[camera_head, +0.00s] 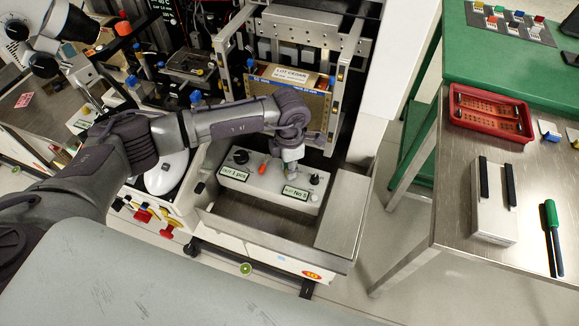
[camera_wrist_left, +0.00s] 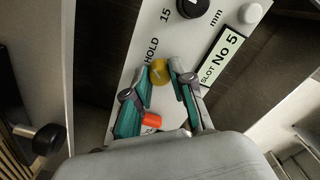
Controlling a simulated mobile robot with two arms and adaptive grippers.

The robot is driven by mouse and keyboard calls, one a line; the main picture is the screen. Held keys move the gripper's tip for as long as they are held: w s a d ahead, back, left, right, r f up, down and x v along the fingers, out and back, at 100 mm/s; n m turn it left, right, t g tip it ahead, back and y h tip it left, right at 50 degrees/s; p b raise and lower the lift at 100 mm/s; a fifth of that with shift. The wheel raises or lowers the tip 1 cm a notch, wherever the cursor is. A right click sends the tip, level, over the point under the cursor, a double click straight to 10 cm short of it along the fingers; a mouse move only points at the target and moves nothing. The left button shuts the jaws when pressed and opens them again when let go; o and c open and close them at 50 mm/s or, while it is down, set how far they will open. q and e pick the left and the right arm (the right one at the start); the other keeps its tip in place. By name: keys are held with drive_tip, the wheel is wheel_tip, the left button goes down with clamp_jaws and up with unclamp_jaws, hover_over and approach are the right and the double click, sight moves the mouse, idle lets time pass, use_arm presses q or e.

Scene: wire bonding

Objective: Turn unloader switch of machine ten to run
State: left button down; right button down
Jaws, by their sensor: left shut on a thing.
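The white control panel (camera_head: 234,183) sits low on the machine in the head view. In the left wrist view, a round yellow switch knob (camera_wrist_left: 157,72) stands on this panel beside the word HOLD. My left gripper (camera_wrist_left: 162,80) is shut on the yellow knob, with one finger on each side. In the head view my left gripper (camera_head: 291,165) reaches down onto the panel from above and hides the knob. The switch's other label is hidden, and I cannot read a machine number. My right gripper is not in view.
An orange-red knob (camera_head: 264,163) is close left of my gripper. Black knobs (camera_head: 240,157) (camera_head: 314,180) stand at both ends, with a SLOT No 5 plate (camera_head: 295,192) between. A LOT CEDAR magazine (camera_head: 289,77) stands behind. A steel table (camera_head: 455,190) is at right.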

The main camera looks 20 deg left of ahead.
use_arm(q)
drive_tip(key=n+b, duration=0.1)
drive_tip(key=n, duration=0.2)
drive_tip(key=shift+n, duration=0.3)
drive_tip(key=n+b, duration=0.1)
drive_tip(key=n, duration=0.3)
drive_tip(key=shift+n, duration=0.3)
drive_tip(key=n, duration=0.4)
drive_tip(key=shift+w+n, duration=0.1)
drive_tip(key=shift+n, duration=2)
drive_tip(key=shift+r, duration=0.1)
drive_tip(key=c, duration=1)
unclamp_jaws()
